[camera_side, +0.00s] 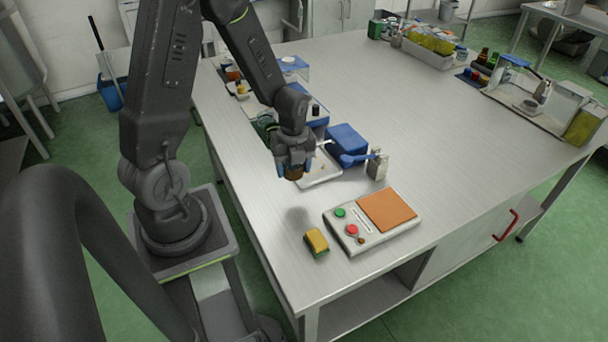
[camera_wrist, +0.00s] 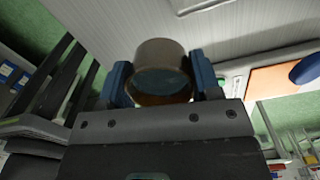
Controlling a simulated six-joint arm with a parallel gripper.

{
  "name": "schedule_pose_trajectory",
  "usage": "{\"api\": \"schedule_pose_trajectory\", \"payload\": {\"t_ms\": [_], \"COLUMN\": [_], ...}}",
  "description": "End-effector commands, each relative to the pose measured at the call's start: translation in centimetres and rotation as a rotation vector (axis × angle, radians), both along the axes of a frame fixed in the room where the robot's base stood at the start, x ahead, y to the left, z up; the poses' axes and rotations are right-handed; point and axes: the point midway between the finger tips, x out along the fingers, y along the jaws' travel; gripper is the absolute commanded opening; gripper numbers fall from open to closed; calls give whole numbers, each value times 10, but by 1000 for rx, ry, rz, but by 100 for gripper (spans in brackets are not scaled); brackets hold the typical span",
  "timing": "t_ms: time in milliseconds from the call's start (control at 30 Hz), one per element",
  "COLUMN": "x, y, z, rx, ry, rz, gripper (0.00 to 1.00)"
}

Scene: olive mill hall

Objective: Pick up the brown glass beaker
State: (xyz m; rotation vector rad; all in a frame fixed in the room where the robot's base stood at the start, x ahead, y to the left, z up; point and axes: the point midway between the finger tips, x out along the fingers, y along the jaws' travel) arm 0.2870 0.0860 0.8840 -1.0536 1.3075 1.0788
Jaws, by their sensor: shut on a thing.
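The brown glass beaker shows in the side view (camera_side: 294,174) as a small brown shape under my gripper (camera_side: 292,168). It is held above the metal table (camera_side: 265,205), with a soft shadow on the table below. In the wrist view the beaker (camera_wrist: 161,66) sits between the two blue fingers of my gripper (camera_wrist: 160,80), which are shut on it from both sides. Its rim and grey-brown wall face the camera. Part of its lower side is hidden behind the gripper body.
A yellow and green sponge (camera_side: 316,241) and a panel with an orange pad (camera_side: 387,210) and buttons lie nearby. A white tray (camera_side: 322,172), a blue box (camera_side: 346,143) and a small beige carton (camera_side: 377,165) stand behind. The far middle of the table is clear.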

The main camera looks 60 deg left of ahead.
Motion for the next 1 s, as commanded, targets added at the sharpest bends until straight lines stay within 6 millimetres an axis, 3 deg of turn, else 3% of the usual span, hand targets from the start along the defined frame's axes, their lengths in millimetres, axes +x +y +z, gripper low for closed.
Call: {"api": "schedule_pose_trajectory", "payload": {"t_ms": [700,867,1000], "x": [-30,-23,-3], "y": [39,50,70], "z": [29,30,25], "rx": [0,1,0], "ry": [0,-1,0], "rz": [2,1,2], "gripper": [28,28,28]}}
